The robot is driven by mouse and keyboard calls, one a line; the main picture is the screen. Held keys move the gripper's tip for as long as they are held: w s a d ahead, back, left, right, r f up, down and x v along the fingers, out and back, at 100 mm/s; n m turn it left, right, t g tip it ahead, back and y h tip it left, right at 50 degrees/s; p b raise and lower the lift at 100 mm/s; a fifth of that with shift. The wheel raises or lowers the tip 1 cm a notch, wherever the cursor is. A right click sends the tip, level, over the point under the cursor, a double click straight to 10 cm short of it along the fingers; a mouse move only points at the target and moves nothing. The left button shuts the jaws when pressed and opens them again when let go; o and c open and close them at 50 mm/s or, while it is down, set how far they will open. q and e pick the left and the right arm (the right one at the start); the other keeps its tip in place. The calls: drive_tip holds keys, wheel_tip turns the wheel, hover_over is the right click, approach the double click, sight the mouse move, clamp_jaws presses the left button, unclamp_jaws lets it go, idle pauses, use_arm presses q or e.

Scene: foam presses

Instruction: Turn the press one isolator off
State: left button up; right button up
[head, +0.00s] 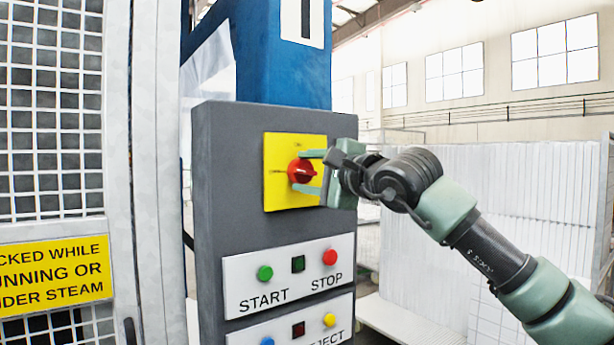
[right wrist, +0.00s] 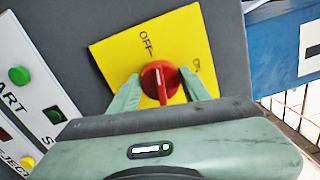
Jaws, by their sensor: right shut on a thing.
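The press one isolator is a red rotary knob (head: 302,171) on a yellow plate (head: 281,197) on the grey control box. In the right wrist view the red knob (right wrist: 159,80) has its ridge and pale line towards the OFF mark on the yellow plate (right wrist: 113,53); the ON mark is to the right. In the head view its ridge lies about level, towards the left mark. My right gripper (head: 311,171) is shut on the knob, with one finger on each side; the fingers also show in the right wrist view (right wrist: 160,92). My left gripper is out of view.
Below the plate are a green START button (head: 265,273), a red STOP button (head: 330,257) and a lower panel with a yellow button (head: 329,320). A blue column (head: 260,60) with a white sign rises behind the box. A mesh guard (head: 50,130) with a yellow warning sign stands left.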

drive_tip(key=shift+f+n, duration=0.1)
drive_tip(key=shift+n, duration=1)
drive_tip(key=o, duration=1.4)
drive_tip(key=shift+c, duration=0.2)
drive_tip(key=b+v, duration=0.4)
drive_tip(key=v, duration=0.3)
drive_tip(key=shift+s+d, duration=0.2)
drive_tip(key=shift+s, duration=0.15)
